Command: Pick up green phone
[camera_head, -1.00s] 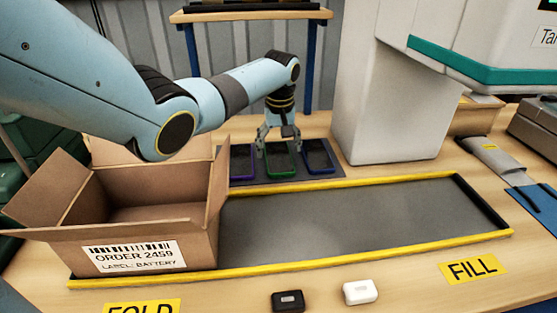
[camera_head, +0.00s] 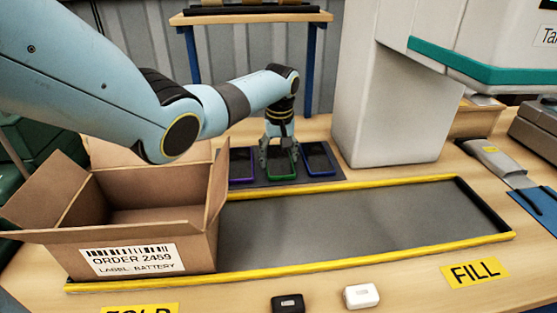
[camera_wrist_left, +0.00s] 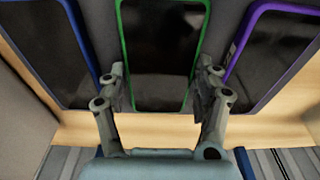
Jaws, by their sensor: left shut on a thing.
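The green phone (camera_head: 283,164) lies on a dark mat (camera_head: 262,183) between two other phones. It also shows in the left wrist view (camera_wrist_left: 161,55), dark-faced with a green rim. My left gripper (camera_head: 279,168) points down over the green phone, its fingers on either side of it. In the left wrist view my left gripper (camera_wrist_left: 163,85) has one finger at each long edge of the phone, shut on it. The phone appears still down at the mat. My right gripper is not in view.
A purple phone (camera_head: 242,165) and a blue phone (camera_head: 319,160) lie close on either side. An open carton (camera_head: 130,240) stands at left. A white machine column (camera_head: 390,100) stands at right.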

